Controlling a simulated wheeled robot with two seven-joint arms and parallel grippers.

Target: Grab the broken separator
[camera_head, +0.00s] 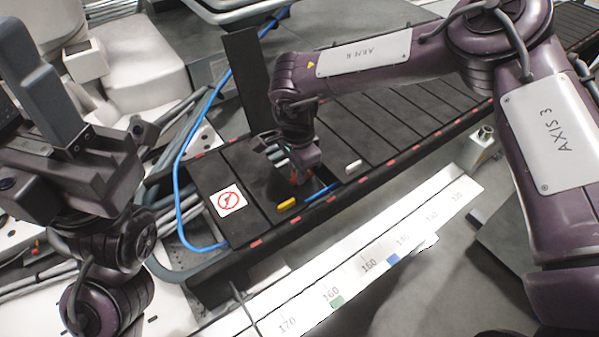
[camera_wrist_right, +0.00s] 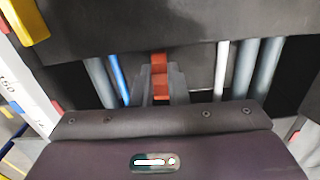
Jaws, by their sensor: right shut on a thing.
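My right gripper (camera_head: 300,177) reaches down to the near end of the dark track, at a gap between its slats. In the right wrist view its grey fingers (camera_wrist_right: 161,85) are shut on a red tab (camera_wrist_right: 160,62) at the edge of a dark separator plate (camera_wrist_right: 190,22). In the head view the tab is mostly hidden by the gripper. My left gripper (camera_head: 70,150) is at the left, away from the track; its finger gap cannot be made out.
The track (camera_head: 380,120) runs to the upper right. A dark upright panel (camera_head: 245,75) stands behind my right gripper. A blue cable (camera_head: 178,190) and a white numbered scale (camera_head: 345,275) flank the track.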

